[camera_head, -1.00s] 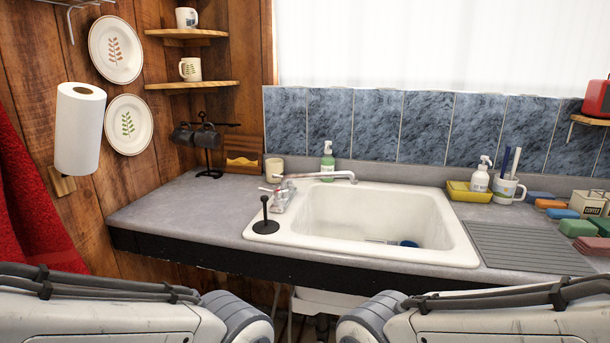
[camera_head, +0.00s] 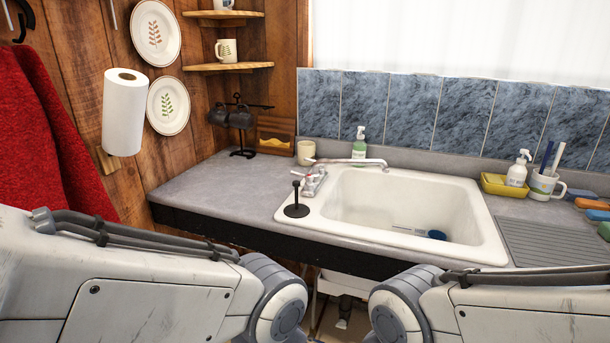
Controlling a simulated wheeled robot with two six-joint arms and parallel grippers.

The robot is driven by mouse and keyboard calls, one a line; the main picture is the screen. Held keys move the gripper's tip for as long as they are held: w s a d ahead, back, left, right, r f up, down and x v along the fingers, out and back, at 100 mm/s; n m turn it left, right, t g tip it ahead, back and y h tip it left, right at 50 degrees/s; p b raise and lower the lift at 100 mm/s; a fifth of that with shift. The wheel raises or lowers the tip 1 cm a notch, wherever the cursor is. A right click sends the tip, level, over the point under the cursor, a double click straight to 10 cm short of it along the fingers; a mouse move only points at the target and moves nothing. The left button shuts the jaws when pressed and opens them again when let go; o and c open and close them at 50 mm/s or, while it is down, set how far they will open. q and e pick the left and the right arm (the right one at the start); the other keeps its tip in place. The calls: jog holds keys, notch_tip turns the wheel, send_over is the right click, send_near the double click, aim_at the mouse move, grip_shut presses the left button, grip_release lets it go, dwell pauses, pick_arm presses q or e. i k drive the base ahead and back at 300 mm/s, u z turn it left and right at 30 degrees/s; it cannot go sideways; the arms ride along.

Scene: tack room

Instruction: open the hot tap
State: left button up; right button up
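The tap (camera_head: 318,177) is a chrome mixer at the left rim of the white sink (camera_head: 488,236), with its spout (camera_head: 350,162) reaching right over the basin. A small red mark shows on the left side of the tap, near the hot handle (camera_head: 308,170); how far the handle is turned cannot be told. No water is seen running. My two arms cross the bottom of the view, below and in front of the counter. Neither gripper is in view.
A black upright plunger-like piece (camera_head: 296,209) stands on the sink's front left corner. A cream cup (camera_head: 306,152) and green soap bottle (camera_head: 359,147) stand behind. The counter (camera_head: 215,185) left of the sink is mostly clear. A mug rack (camera_head: 241,125) stands at the back left.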

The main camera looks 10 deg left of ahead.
aim_at(309, 178)
jog(key=u, duration=0.4)
jog(key=i, duration=1.1)
jog(key=z, duration=0.25)
